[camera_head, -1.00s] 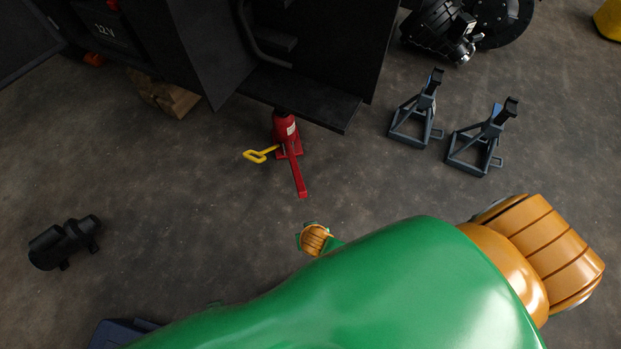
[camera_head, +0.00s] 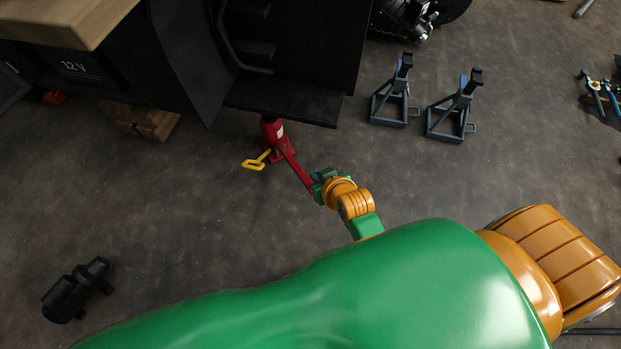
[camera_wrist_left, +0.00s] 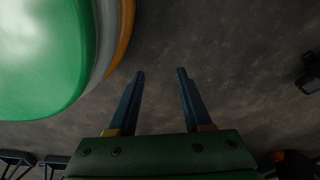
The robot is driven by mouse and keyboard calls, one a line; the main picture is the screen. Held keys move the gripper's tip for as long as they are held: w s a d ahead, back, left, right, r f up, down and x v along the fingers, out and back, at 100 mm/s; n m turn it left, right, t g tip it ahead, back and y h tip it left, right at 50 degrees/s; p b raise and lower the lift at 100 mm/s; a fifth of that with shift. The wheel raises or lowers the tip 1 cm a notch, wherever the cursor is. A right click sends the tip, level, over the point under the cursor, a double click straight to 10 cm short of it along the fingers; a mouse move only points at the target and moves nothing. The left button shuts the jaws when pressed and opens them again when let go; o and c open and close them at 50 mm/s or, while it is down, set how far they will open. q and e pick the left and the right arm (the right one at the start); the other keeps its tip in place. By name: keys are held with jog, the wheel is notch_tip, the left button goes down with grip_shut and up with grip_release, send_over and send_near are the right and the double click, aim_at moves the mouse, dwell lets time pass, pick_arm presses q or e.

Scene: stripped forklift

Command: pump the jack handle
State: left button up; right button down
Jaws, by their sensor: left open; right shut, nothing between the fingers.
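The red jack (camera_head: 272,133) stands upright on the floor under the edge of the dark forklift body (camera_head: 285,100). Its red handle (camera_head: 295,170) slants down and to the right in the head view. A yellow loop (camera_head: 254,164) sticks out at the jack's left. My right gripper (camera_head: 316,187) is at the free end of the handle, its fingers small and partly hidden, so contact is hard to tell. It is shut with nothing seen between the fingers. My left gripper (camera_wrist_left: 161,72) is open and empty over bare floor in the left wrist view.
Two jack stands (camera_head: 395,100) (camera_head: 453,112) stand right of the jack. A wooden block (camera_head: 150,120) lies under the forklift at left. A black cylindrical part (camera_head: 75,290) lies on the floor at lower left. Floor around the handle is clear. My green arm covers the bottom.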

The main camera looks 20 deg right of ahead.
pick_arm(q)
jog(key=shift+d, duration=0.1)
pick_arm(e)
jog(key=shift+f, duration=0.1)
jog(key=b, duration=0.6)
send_over(310, 181)
jog(key=f, duration=0.4)
jog(key=s+f, duration=0.1)
jog(key=f, duration=0.1)
jog(key=shift+a+f, duration=0.15)
jog(key=shift+a, duration=0.15)
jog(key=shift+b+x, duration=0.45)
jog(key=shift+x, duration=0.7)
jog(key=s+f, duration=0.1)
jog(key=f+b, duration=0.1)
jog(key=shift+s+d+f+b, duration=0.1)
jog(key=shift+s+f+b, duration=0.2)
jog(key=shift+s+f, duration=0.1)
pick_arm(q)
jog(key=w+d+r, duration=0.4)
jog(key=w+r, duration=0.3)
jog(key=w, duration=0.1)
jog(key=shift+t+h, duration=0.3)
jog(key=shift+t, duration=0.1)
pick_arm(e)
jog(key=shift+s, duration=0.1)
pick_arm(q)
jog(key=shift+w+d, duration=0.1)
